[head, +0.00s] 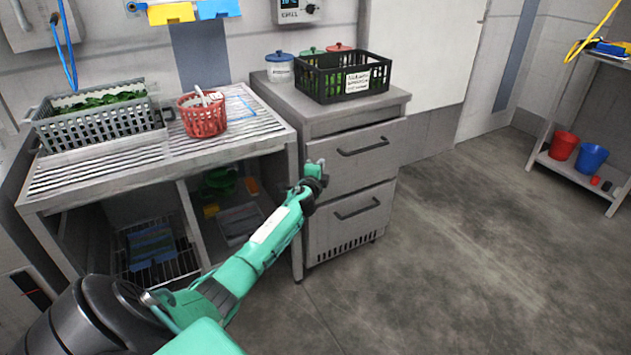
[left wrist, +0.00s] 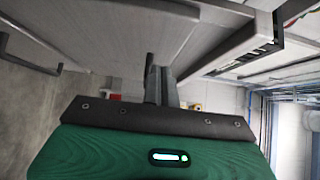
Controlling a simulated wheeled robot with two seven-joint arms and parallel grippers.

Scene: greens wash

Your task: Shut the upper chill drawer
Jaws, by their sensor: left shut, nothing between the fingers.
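The upper chill drawer (head: 376,162) is in the grey cabinet in the head view. Its front stands out a little from the cabinet, with a dark gap under the worktop, and carries a dark bar handle (head: 368,147). My left gripper (head: 318,170) is shut and empty at the left side of this drawer front. I cannot tell whether it touches the front. In the left wrist view the closed fingers (left wrist: 158,82) point toward a grey panel (left wrist: 105,35), with dark handles nearby. My right gripper is in neither view.
The lower drawer (head: 335,238) sits beneath and looks shut. A black crate (head: 315,83) and lidded jars stand on the cabinet top. The slatted wash table (head: 90,165) with a grey basket and red basket (head: 203,120) is at left. The floor at right is clear.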

